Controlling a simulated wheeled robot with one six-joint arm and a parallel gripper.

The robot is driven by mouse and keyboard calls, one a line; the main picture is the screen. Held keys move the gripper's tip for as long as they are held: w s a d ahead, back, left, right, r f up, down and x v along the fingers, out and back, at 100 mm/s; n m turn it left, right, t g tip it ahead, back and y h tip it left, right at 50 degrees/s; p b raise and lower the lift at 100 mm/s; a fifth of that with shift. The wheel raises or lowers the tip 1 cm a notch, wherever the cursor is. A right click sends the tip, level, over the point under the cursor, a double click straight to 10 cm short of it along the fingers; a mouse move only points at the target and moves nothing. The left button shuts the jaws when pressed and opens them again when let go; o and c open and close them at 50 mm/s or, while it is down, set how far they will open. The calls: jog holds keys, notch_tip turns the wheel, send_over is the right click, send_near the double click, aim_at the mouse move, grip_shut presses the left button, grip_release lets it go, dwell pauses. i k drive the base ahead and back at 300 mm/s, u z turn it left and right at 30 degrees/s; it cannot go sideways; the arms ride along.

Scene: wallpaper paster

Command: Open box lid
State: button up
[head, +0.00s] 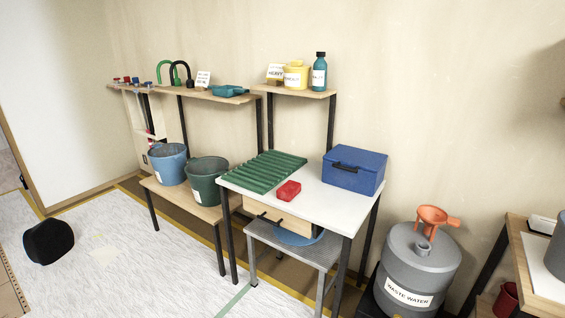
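A blue box (354,174) stands on the right end of a white-topped table (335,203) in the head view. Its lid (358,158) lies flat on top and looks closed. A dark handle (345,168) is on its front face, near the upper edge. The back of the box and any hinge are hidden. My gripper is not in view.
A green ribbed tray (264,171) and a small red tray (289,191) are left of the box. Blue (168,166) and green (207,184) buckets stand further left.

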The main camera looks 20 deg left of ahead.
aim_at(354, 159)
jog(key=u, duration=2.2)
jog(key=i, duration=1.8)
jog(key=z, duration=2.4)
jog(key=k, duration=0.5)
jog(key=u, duration=0.15)
